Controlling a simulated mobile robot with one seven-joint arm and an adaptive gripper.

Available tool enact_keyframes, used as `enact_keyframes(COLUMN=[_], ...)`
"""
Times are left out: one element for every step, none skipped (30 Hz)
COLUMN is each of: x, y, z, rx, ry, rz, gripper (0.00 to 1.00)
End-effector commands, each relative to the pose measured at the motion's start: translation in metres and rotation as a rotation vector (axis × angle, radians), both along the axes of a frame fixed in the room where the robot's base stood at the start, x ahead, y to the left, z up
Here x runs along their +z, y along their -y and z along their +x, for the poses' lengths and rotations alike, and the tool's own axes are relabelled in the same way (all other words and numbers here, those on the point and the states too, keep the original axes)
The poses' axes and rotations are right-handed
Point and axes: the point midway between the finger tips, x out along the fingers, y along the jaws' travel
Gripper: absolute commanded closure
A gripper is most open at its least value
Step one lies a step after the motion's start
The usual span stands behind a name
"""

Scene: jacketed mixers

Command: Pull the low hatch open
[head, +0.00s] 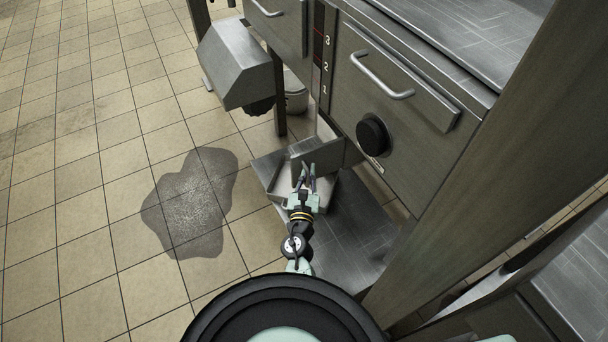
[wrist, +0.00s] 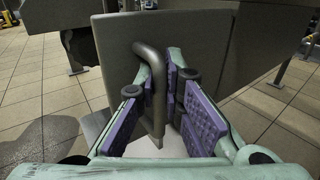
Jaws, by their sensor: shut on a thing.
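The low hatch (head: 322,152) is a small grey metal panel beneath the drawer-fronted unit. It fills the middle of the wrist view (wrist: 116,48). It stands upright above a shallow metal tray; how far it is swung out is hard to tell. Its bar handle (wrist: 158,95) is a dark, curved, upright bar. My gripper (head: 306,174) reaches the hatch from the front. In the wrist view its purple-padded fingers (wrist: 162,88) are on either side of the handle and shut on it. The handle is mostly hidden by my fingers in the head view.
The metal tray (head: 284,193) lies below the hatch. A drawer front (head: 390,95) with a bar handle and a black knob (head: 373,136) is above right. A thick post (head: 460,175) stands at the right. A wet patch (head: 192,205) marks the otherwise open tiled floor at left.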

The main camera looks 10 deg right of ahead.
Motion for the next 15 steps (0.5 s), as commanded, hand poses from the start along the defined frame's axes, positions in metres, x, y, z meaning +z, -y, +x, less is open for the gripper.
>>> enact_keyframes(x=[-0.0007,-0.0007,-0.0006,-0.0006,-0.0006,-0.0006,-0.0006,-0.0006,-0.0005,-0.0006,-0.0006,-0.0006,-0.0006,-0.0006,-0.0006], y=[-0.0066,-0.0058,-0.0050,-0.0044,-0.0040,-0.0036,-0.0033,-0.0031,-0.0029,-0.0029,-0.0028,-0.0028,-0.0028,-0.0028,-0.0028], z=[0.0010,0.0008,0.0007,0.0005,0.0005,0.0004,0.0004,0.0003,0.0003,0.0003,0.0002,0.0002,0.0002,0.0002,0.0001], rx=[0.019,0.020,0.020,0.021,0.021,0.022,0.022,0.023,0.023,0.023,0.023,0.023,0.023,0.023,0.023], ry=[-0.002,-0.002,-0.002,-0.002,-0.002,-0.002,-0.002,-0.002,-0.002,-0.002,-0.002,-0.003,-0.003,-0.003,-0.003], rz=[0.002,0.002,0.002,0.002,0.002,0.002,0.001,0.001,0.001,0.001,0.001,0.001,0.001,0.001,0.001], gripper=[1.00,1.00,1.00,1.00,1.00,1.00,1.00,1.00,1.00,1.00,1.00,1.00,1.00,1.00,1.00])
